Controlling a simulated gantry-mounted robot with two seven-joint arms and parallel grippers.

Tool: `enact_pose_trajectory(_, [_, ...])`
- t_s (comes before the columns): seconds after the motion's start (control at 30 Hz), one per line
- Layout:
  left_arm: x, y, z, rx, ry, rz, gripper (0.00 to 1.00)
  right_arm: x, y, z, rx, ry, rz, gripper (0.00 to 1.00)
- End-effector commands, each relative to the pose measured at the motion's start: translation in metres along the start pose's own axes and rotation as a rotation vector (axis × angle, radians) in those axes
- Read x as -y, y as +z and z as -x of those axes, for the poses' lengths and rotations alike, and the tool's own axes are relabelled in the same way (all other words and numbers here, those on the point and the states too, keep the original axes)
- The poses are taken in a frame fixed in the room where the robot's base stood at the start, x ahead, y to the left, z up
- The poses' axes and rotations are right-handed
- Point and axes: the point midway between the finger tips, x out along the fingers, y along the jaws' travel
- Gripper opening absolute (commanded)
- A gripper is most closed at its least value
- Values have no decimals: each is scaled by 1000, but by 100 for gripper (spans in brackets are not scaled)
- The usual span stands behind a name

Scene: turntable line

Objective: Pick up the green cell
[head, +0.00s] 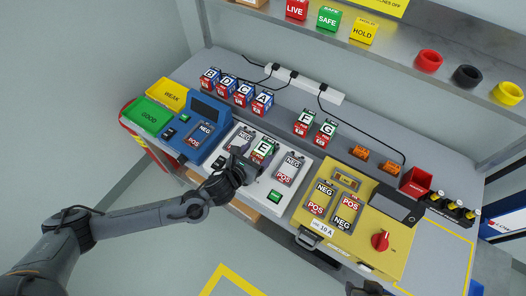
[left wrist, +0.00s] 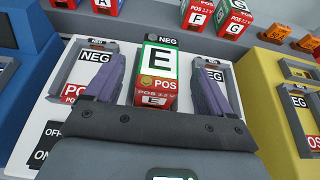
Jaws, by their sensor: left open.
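A cell marked E (head: 264,149), with a green and white upper part and a red POS band, is at the middle bay of the white unit (head: 299,195). In the left wrist view the E cell (left wrist: 157,75) stands between the purple fingers of my left gripper (left wrist: 161,88). The jaws are open, one finger on each side, and I cannot tell whether either touches it. In the head view my left gripper (head: 243,166) is just left of and below the cell. Two other green-topped cells, F (head: 305,122) and G (head: 325,132), stand farther back. A dark part at the bottom edge may be my right gripper (head: 370,289).
Blue-topped cells B, D, C (head: 244,94) and A stand at the back left. A blue unit (head: 196,130) is left of the white unit, and a yellow unit (head: 346,222) is right of it. A power strip (head: 309,86) with black cables lies behind the cells.

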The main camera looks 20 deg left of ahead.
Motion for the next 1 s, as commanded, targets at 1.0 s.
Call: enact_pose_trajectory(1.0, [-1,-5,-52,0,1,1,48,1,1,-5,0,-2,-4,43])
